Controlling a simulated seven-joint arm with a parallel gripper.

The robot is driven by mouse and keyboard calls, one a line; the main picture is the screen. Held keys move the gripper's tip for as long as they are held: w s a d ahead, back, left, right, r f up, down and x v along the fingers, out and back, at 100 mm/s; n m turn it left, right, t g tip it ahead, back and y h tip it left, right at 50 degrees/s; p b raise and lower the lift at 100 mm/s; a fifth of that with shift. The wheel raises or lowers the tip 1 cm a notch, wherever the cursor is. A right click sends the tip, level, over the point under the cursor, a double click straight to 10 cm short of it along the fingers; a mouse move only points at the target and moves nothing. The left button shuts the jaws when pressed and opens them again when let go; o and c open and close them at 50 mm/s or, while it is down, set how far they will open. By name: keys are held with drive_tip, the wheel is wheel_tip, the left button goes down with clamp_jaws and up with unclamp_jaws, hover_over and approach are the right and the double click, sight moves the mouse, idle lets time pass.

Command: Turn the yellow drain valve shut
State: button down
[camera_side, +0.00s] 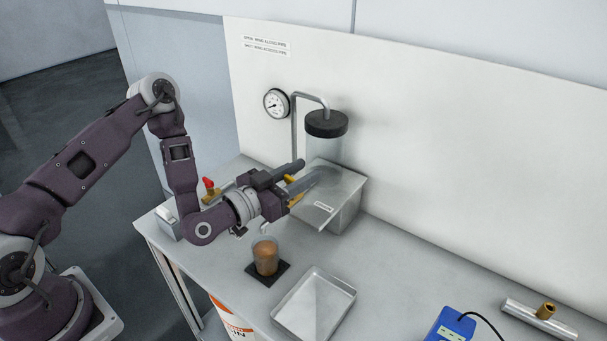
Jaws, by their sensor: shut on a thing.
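The yellow drain valve (296,199) is at the left side of a grey metal box (345,205) on the bench. My gripper (293,183) reaches in from the left and is shut on the valve's yellow wing. Parts of the yellow show between and beside the dark fingers. A grey pipe (325,176) lies just right of the valve. The fingers hide much of the wing, so I cannot tell whether it lies along or across the pipe. A wall label (265,46) reads roughly open for wing along pipe, shut for wing across pipe.
A red-handled valve (209,185) stands behind my wrist. A brown-filled cup (265,256) on a dark pad is in front, beside an empty tray (314,304). A gauge (276,103) and black-capped cylinder (326,124) stand behind. A blue device (450,325) is at front right.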

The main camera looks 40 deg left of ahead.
drive_tip(key=shift+a+r+n+y, duration=0.1)
drive_tip(key=shift+a+n+y, duration=0.15)
drive_tip(key=shift+n+y, duration=1)
drive_tip(key=shift+w+y, duration=0.1)
drive_tip(key=shift+y, duration=0.35)
drive_tip(key=c, duration=0.9)
unclamp_jaws()
wheel_tip(320, 180, up, 10)
